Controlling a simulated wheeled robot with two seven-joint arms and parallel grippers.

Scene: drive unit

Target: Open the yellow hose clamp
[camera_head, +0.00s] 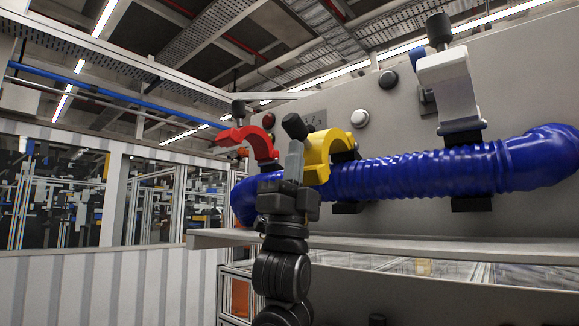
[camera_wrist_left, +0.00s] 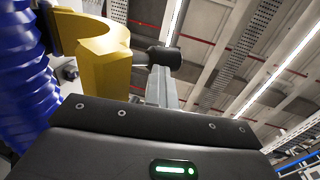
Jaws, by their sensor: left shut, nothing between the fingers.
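The yellow hose clamp (camera_head: 328,150) curves around the upper part of the blue hose (camera_head: 430,172), left of the panel's middle. Its black knob (camera_head: 295,126) sticks up on its left. I cannot tell if its latch is free. My left gripper (camera_head: 295,158) is upright in front of the clamp's left side, close to the knob, shut with nothing held. In the left wrist view the yellow clamp (camera_wrist_left: 104,68) fills the upper left, and the black knob (camera_wrist_left: 164,57) is by the grey fingertips (camera_wrist_left: 160,86). Contact is unclear. My right gripper is out of view.
A red clamp (camera_head: 262,143) stands swung up to the left of the yellow one. A white clamp (camera_head: 447,85) rises above the hose at right. A grey panel (camera_head: 330,115) lies behind, and a ledge (camera_head: 420,243) runs below the hose. The left side has open air.

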